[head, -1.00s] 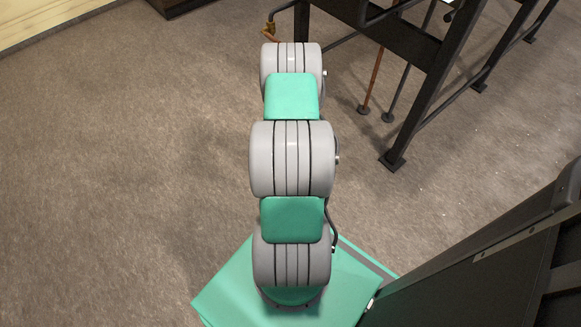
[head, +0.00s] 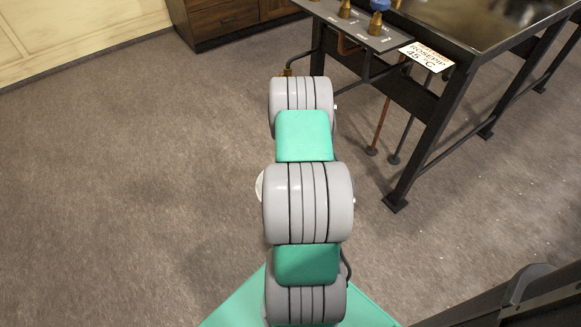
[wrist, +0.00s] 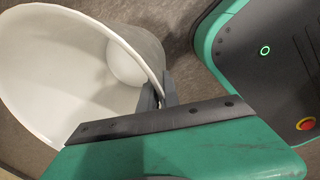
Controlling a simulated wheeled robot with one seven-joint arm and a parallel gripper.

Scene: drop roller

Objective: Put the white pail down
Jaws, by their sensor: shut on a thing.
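The white pail (wrist: 50,70) fills the left of the wrist view, tilted, with its wide mouth toward the camera. A paler round patch shows deeper in it; I cannot tell if this is its bottom. My gripper (wrist: 162,92) is shut on the pail's rim at its right side. In the head view my arm hides the gripper and nearly all of the pail; only a small white sliver (head: 260,187) shows at the arm's left edge. The pail's height above the floor cannot be told.
A dark metal table (head: 490,40) with brass fittings and a white sign (head: 427,57) stands at upper right, its legs on the floor. A wooden cabinet (head: 225,20) stands at the back. Brown floor (head: 140,170) is open to the left.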

